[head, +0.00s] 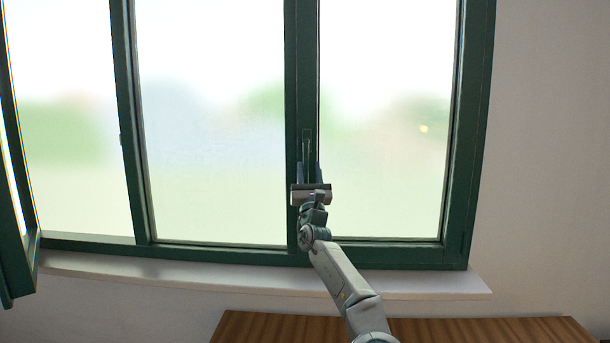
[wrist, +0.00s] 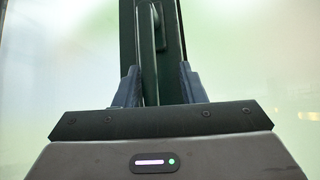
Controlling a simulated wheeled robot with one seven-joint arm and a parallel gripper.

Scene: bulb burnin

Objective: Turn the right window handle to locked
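The right window handle (head: 306,142) is a slim dark green lever on the upright post between the middle and right panes. In the head view its visible part stands upright, and its lower part is hidden by my gripper (head: 308,166). In the wrist view the handle (wrist: 149,45) runs straight down into the gap between the two fingers of my gripper (wrist: 159,68). The fingers are apart, one on either side of the handle. The left finger looks close to the lever; whether it touches is unclear. A wider gap shows on the right.
The dark green window frame (head: 454,150) surrounds the panes. At the far left a sash (head: 14,250) stands swung inward. A pale sill (head: 200,274) runs below the window, and a brown wooden top (head: 270,326) lies under it. The space before the right pane is clear.

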